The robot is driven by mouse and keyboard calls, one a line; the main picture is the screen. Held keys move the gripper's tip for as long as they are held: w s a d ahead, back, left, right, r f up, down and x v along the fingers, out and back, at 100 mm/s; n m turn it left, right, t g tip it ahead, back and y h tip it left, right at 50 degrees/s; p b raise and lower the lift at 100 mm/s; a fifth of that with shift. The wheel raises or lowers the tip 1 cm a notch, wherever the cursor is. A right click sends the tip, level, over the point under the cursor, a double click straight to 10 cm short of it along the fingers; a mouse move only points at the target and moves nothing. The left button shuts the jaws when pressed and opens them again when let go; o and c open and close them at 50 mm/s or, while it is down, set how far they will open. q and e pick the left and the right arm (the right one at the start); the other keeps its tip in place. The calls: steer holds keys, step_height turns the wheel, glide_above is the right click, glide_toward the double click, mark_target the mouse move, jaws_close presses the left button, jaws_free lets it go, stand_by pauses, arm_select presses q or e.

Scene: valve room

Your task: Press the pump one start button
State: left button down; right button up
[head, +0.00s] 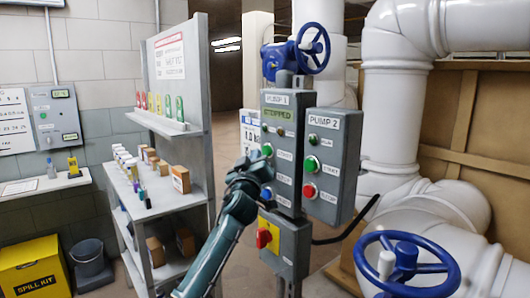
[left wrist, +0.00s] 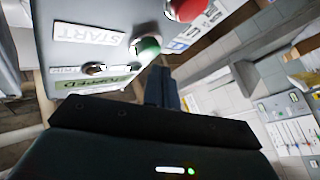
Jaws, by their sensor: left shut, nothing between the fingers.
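The grey pump 1 panel (head: 285,170) stands in the middle of the head view, its display (head: 278,114) reading STOPPED. Its green start button (head: 267,150) shows just above my left gripper (head: 254,163). In the left wrist view the green button (left wrist: 148,47) sits beside a START label (left wrist: 88,34), with a red button (left wrist: 186,8) farther along. My left gripper's fingers (left wrist: 160,88) are shut and empty, their tips close to the green button; I cannot tell whether they touch it. In the head view the gripper hides the red button. My right gripper is not in view.
The pump 2 panel (head: 334,165), with its own green and red buttons, hangs just to the right. Below is a box with a red-yellow switch (head: 268,235). A blue valve wheel (head: 408,265) stands front right. A shelf unit (head: 170,200) is at left.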

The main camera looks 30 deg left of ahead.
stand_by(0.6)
arm_select(q)
steer(key=shift+w+d+b, duration=0.2)
steer(key=shift+w+b, duration=0.2)
steer(key=shift+w, duration=0.05)
steer(key=shift+w+d+b, duration=0.15)
steer(key=shift+w+b, duration=0.2)
stand_by(0.6)
steer(key=shift+s, duration=0.1)
steer(key=shift+s+a+p, duration=0.3)
steer(key=shift+s+p, duration=0.1)
steer(key=shift+s, duration=0.3)
